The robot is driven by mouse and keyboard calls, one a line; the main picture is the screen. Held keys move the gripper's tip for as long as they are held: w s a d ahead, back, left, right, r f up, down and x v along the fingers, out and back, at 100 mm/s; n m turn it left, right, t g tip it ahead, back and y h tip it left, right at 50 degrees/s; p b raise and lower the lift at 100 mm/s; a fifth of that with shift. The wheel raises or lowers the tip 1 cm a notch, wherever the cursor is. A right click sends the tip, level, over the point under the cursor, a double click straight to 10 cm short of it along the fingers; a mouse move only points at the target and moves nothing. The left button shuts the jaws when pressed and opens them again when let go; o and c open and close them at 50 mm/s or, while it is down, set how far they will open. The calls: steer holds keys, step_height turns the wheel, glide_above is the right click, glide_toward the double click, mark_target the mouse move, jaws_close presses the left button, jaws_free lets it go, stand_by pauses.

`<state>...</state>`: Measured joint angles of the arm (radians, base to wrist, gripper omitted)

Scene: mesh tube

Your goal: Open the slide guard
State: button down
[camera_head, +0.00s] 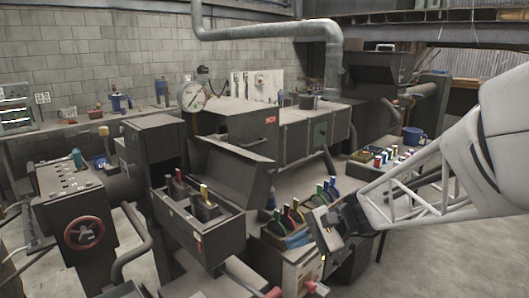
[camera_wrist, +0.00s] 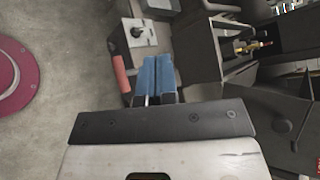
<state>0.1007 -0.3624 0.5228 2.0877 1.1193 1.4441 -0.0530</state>
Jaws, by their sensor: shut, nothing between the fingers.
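No part is clearly recognisable as the slide guard, so I cannot tell its state. A dark machine box (camera_head: 207,238) stands in the middle of the head view, with a raised dark panel (camera_head: 237,172) behind its colored handles. My gripper (camera_head: 322,258) is right of this box, at the end of the white lattice arm. Its blue fingers (camera_wrist: 158,72) are shut and empty in the wrist view. A red-gripped bar (camera_wrist: 120,72) lies just left of the fingers there. Whether they touch is unclear.
A pale box with a black knob (camera_wrist: 137,32) lies beyond the fingers. A dark cabinet (camera_wrist: 285,125) is at the right of the wrist view. Several colored levers (camera_head: 294,212) stand beside my gripper. A red disc (camera_wrist: 14,65) lies on open floor at left.

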steer(key=s+d+n+t+h, duration=0.2)
steer(key=s+d+h, duration=0.3)
steer(key=s, duration=0.4)
steer(key=s+d+n+t+h, duration=0.1)
steer(key=s+d+n+h, duration=0.3)
steer(key=s+d+h, duration=0.2)
steer(key=s+h, duration=0.2)
steer(key=s, duration=0.1)
steer(key=shift+s+d+t, duration=0.2)
steer(key=shift+s+t, duration=0.15)
steer(key=shift+t, duration=0.05)
